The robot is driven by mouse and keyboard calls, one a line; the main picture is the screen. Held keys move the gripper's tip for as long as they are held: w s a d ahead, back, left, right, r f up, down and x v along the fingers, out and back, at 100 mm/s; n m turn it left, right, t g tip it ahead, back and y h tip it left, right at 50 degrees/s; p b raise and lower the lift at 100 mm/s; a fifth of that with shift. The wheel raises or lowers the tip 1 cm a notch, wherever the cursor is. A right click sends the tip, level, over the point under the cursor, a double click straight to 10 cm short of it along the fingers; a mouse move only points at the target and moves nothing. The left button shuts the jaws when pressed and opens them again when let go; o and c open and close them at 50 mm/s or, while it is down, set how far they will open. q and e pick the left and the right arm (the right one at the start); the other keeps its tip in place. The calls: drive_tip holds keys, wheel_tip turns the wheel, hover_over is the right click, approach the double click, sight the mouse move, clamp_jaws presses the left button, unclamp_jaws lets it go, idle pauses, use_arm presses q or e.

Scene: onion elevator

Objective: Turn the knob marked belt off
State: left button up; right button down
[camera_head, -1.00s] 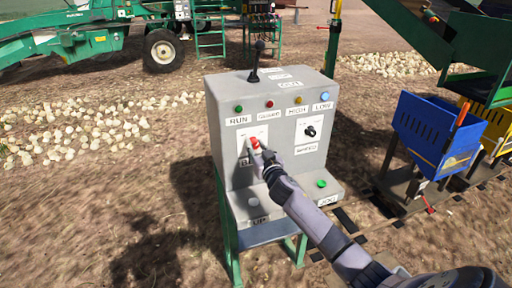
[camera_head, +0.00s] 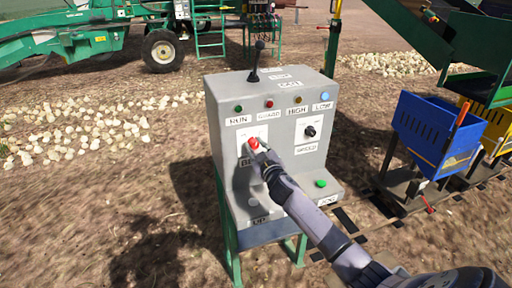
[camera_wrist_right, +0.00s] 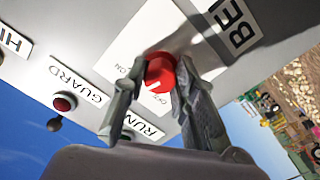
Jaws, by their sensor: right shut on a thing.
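The red knob (camera_head: 253,143) sits on a white plate on the front of the grey control box. The label below it (camera_wrist_right: 238,22) starts with "BE" in the right wrist view; the rest is cut off there. My right gripper (camera_wrist_right: 158,84) is shut on the red knob (camera_wrist_right: 160,70), one finger on each side. A white mark shows on the knob's face, with small lettering around it; I cannot tell its exact setting. In the head view my right gripper (camera_head: 259,149) partly covers the knob and its label. My left gripper is not in view.
The grey box (camera_head: 228,92) also carries a black knob (camera_head: 310,131), several lamps, a lever (camera_head: 255,62) on top and a green button (camera_head: 321,183) on its lower ledge. A blue cart (camera_head: 437,135) stands to the right. Onions lie on the ground behind.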

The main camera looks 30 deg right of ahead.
drive_tip(key=n, duration=0.5)
drive_tip(key=shift+r+n, duration=0.1)
drive_tip(key=shift+n, duration=0.2)
drive_tip(key=n, duration=0.5)
drive_tip(key=shift+n+p, duration=0.3)
drive_tip(key=shift+n, duration=0.4)
drive_tip(key=c, duration=1.3)
unclamp_jaws()
drive_tip(key=v, duration=1.2)
drive_tip(key=shift+a, duration=0.1)
